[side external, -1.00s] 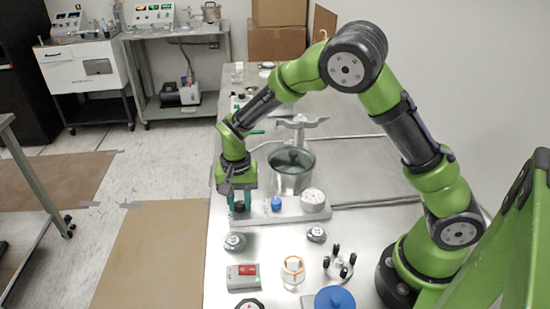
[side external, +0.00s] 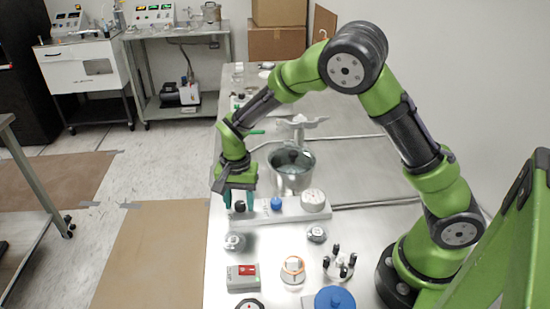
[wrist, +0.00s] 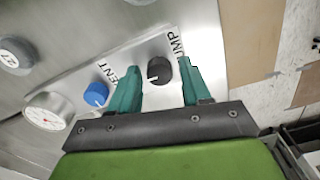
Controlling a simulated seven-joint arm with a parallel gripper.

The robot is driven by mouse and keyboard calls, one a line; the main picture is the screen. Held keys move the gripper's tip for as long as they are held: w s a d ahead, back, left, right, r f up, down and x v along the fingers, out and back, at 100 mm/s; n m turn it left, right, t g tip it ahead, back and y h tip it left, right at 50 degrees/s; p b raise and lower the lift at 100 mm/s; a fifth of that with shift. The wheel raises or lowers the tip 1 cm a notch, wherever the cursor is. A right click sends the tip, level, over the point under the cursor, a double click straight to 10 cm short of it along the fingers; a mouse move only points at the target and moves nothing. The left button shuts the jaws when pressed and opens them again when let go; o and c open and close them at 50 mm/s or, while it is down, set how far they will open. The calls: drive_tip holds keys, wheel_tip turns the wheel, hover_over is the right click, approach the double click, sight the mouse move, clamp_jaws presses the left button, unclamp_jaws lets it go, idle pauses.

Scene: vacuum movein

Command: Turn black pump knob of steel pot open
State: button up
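The black pump knob (wrist: 160,70) sits on the metal panel under the label "PUMP", with a white pointer mark. It also shows in the side view (side external: 240,206) at the left end of the panel. My gripper (wrist: 158,68) has its two teal fingers on either side of the knob, with a gap visible on both sides. It is open and empty, pointing down at the panel in the side view (side external: 240,198). The steel pot (side external: 291,180) stands behind the panel. The blue vent knob (wrist: 96,95) is beside the left finger in the wrist view.
A round gauge (wrist: 45,112) is on the panel beyond the blue knob. Small round weights, a red-and-grey box (side external: 243,278), an orange-rimmed jar (side external: 292,270) and a blue-lidded item (side external: 335,299) stand in front. The table's left edge is close to my gripper.

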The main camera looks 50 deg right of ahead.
sight(240, 204)
drive_tip(key=shift+o, duration=0.6)
wheel_tip(240, 204, up, 17)
drive_tip(key=shift+f, duration=0.1)
